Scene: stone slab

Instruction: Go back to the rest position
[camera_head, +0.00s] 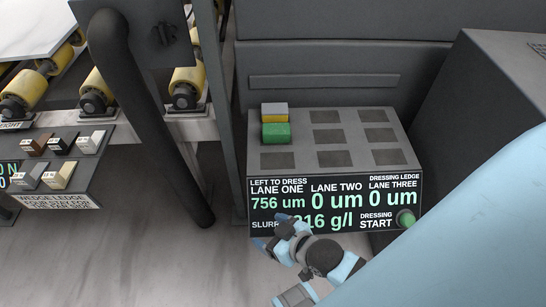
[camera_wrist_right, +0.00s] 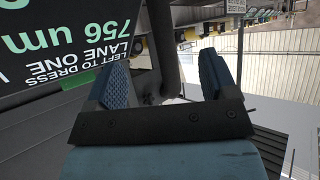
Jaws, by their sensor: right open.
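My right gripper (camera_head: 277,230) is in front of the lower left part of the dressing ledge's display panel in the head view and hides part of its bottom line. In the right wrist view the two blue-padded fingers (camera_wrist_right: 163,82) stand apart with nothing between them. The display (camera_head: 336,201) reads lane one 756 um, lanes two and three 0 um. It also shows upside down in the right wrist view (camera_wrist_right: 60,40). My left gripper is not in view.
The dressing ledge (camera_head: 297,148) holds a green block (camera_head: 276,133) and a grey-yellow block (camera_head: 274,112) at its left. A green start button (camera_head: 406,218) is at the panel's right. A dark post (camera_head: 150,120) and wedge ledge (camera_head: 60,165) stand left. Bare floor (camera_head: 110,255) lies below.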

